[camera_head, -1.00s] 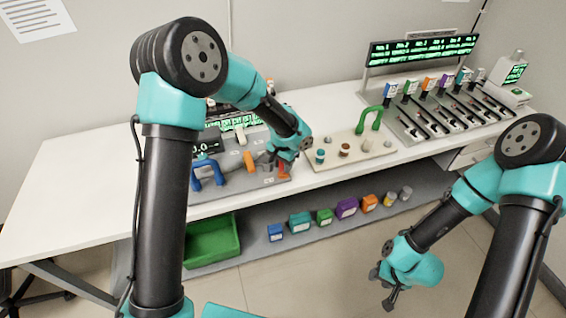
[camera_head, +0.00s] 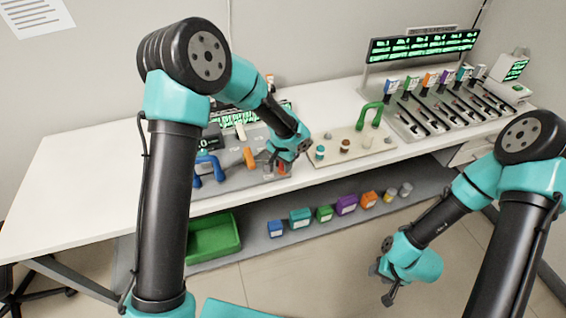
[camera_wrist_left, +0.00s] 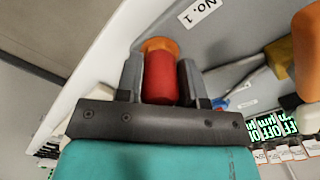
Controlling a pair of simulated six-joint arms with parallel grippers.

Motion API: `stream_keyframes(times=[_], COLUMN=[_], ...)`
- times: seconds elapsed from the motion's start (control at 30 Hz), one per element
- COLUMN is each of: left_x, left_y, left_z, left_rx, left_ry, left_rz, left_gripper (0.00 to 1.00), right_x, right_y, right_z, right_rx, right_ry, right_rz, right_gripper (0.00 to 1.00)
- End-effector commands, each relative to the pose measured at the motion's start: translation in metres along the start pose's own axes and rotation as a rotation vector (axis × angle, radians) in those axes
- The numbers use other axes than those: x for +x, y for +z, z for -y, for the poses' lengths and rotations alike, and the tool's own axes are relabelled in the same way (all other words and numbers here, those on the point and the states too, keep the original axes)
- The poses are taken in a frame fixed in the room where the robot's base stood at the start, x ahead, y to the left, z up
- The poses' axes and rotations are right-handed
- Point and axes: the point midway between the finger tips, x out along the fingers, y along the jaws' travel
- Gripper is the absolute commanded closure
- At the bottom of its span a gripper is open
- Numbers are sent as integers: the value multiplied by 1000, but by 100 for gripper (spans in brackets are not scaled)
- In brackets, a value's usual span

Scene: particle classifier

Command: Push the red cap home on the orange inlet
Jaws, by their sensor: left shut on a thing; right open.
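The red cap (camera_wrist_left: 159,78) sits between the two fingers of my left gripper (camera_wrist_left: 159,82) in the left wrist view, and the gripper is shut on it. The orange inlet (camera_wrist_left: 158,45) shows as a ring at the far end of the cap, in line with it. The cap appears to meet the inlet; how deep it sits cannot be told. In the head view my left gripper (camera_head: 277,164) is low over the front of the grey station, and mostly hides cap and inlet. My right gripper (camera_head: 388,288) is open and empty, in front of the table.
A blue handle (camera_head: 208,168) and an orange handle (camera_head: 249,158) stand left of my left gripper. A beige tray (camera_head: 330,162) with small caps and a green arch (camera_head: 370,116) lies to its right. A green bin (camera_head: 213,240) and coloured boxes sit on the lower shelf.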

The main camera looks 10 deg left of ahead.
Motion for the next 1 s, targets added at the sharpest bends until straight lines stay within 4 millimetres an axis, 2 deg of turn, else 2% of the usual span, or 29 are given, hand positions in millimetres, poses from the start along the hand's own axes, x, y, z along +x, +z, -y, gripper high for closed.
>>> stream_keyframes(times=[0.03,0.07,0.37,0.73,0.87,1.0], left_x=[1,1,1,-5,-18,-40], left_y=[0,0,0,-1,-1,-1], left_z=[0,0,0,0,0,0], left_rx=[0,0,0,0,1,-1], left_ry=[0,0,0,-1,-2,-1], left_rz=[1,1,-1,-2,-4,-6], left_gripper=[87,64,35,35,35,35], right_x=[0,0,0,0,0,0], right_y=[0,0,0,0,0,0], right_z=[0,0,0,0,0,0], right_rx=[0,0,0,0,0,0], right_ry=[0,0,0,0,0,0], right_rz=[0,0,0,0,0,0], right_gripper=[57,57,57,57,57,57])
